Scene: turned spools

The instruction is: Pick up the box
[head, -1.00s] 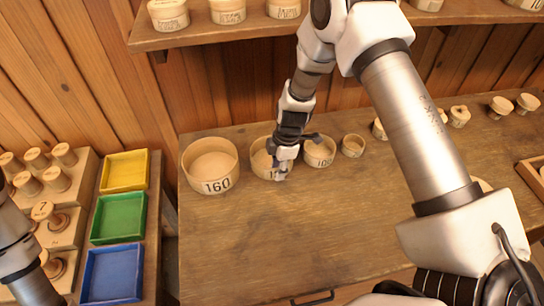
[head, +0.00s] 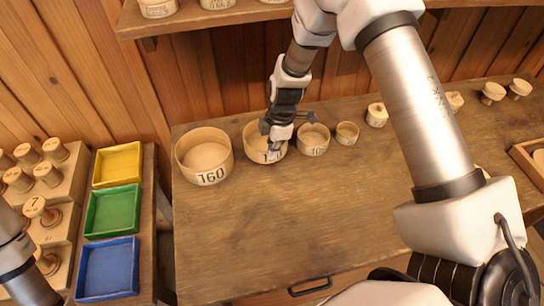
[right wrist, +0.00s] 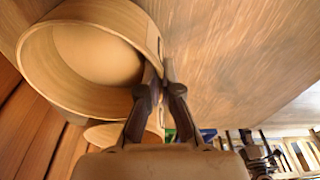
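Several round, open wooden boxes stand in a row on the workbench, large to small from the left. The second box (head: 251,139) has a black number on its front, partly hidden by my right gripper (head: 273,148). In the right wrist view, this box (right wrist: 68,92) fills the upper left. There, my right gripper (right wrist: 160,75) has one finger on each side of its wall, close together, and looks shut on it. The box appears to rest on the bench. My left arm shows at the lower left edge of the head view; its gripper is out of frame.
The box marked 160 (head: 186,171) stands close on the left, a smaller box (head: 314,151) close on the right. The workbench (head: 300,220) is clear in front. Yellow (head: 117,145), green (head: 112,190) and blue (head: 106,298) trays lie left. A shelf (head: 190,24) hangs above.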

